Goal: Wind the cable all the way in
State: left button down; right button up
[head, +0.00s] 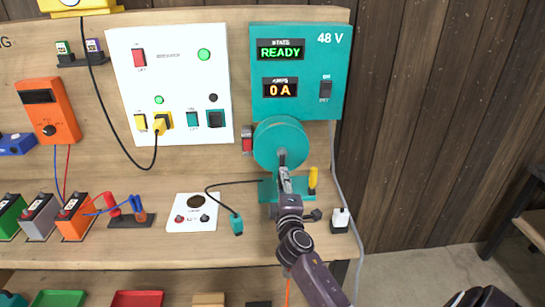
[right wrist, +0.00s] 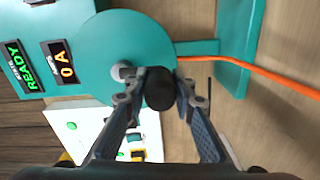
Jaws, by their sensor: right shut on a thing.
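A teal cable drum (head: 266,142) stands upright on the bench below the 48 V panel. Its round face also shows in the right wrist view (right wrist: 100,55), with a grey hub. My right gripper (head: 284,172) is in front of the drum, shut on a black crank knob (right wrist: 159,88) between its fingertips. In the head view the gripper hides the knob. An orange cable (right wrist: 272,74) runs off the drum past a teal bracket, and a piece of it (head: 288,289) hangs below the bench edge. My left gripper is not in view.
The teal panel (head: 340,75) reads READY and 0 A. A red switch (head: 247,141) is left of the drum, and a yellow-handled tool (head: 312,179) stands to its right. A white plug (head: 340,219) and a teal connector (head: 236,224) are nearby. Floor at right is mostly clear.

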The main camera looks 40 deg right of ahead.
jog(key=s+d, duration=0.1)
jog(key=d+r, duration=0.1)
jog(key=shift+s+d+p, duration=0.3)
jog(key=shift+s+d, duration=0.05)
